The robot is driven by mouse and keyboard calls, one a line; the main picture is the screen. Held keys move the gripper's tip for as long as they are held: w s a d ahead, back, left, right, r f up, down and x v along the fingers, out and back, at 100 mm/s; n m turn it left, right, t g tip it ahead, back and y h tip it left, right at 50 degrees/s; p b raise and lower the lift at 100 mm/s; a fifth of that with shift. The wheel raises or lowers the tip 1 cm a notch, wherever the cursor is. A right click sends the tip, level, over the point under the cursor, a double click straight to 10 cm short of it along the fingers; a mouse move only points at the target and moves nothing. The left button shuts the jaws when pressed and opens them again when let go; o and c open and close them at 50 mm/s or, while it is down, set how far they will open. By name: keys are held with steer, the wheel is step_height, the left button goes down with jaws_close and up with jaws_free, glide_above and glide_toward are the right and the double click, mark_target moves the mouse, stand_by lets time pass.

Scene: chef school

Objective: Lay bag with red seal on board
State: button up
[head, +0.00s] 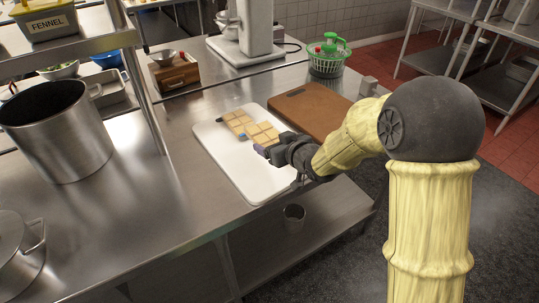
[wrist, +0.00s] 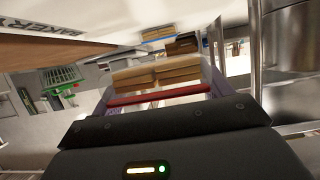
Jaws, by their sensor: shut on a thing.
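My gripper (head: 268,150) is over the white board (head: 215,150), near its right edge. In the wrist view its fingers (wrist: 160,100) are shut on the red seal (wrist: 150,99) of a clear bag with tan, block-like contents (wrist: 155,76). In the head view this bag (head: 262,133) extends from the fingers over the board; the gripper hides its seal. I cannot tell whether the bag touches the board. Another bag of tan pieces (head: 237,121) lies on the board just beyond it, and a small blue strip (head: 242,137) shows between them.
A brown cutting board (head: 308,110) lies right of the white board. A green-lidded spinner (head: 327,58) and a wooden box (head: 174,73) stand behind. A large steel pot (head: 58,130) and a shelf post stand at left. The white board's front part is bare.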

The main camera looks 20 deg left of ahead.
steer(key=shift+f, duration=1.3)
steer(key=shift+f, duration=0.1)
steer(key=shift+f, duration=1.75)
steer(key=shift+f, duration=0.2)
steer(key=o, duration=1)
steer(key=shift+o, duration=0.2)
steer(key=shift+r, duration=0.1)
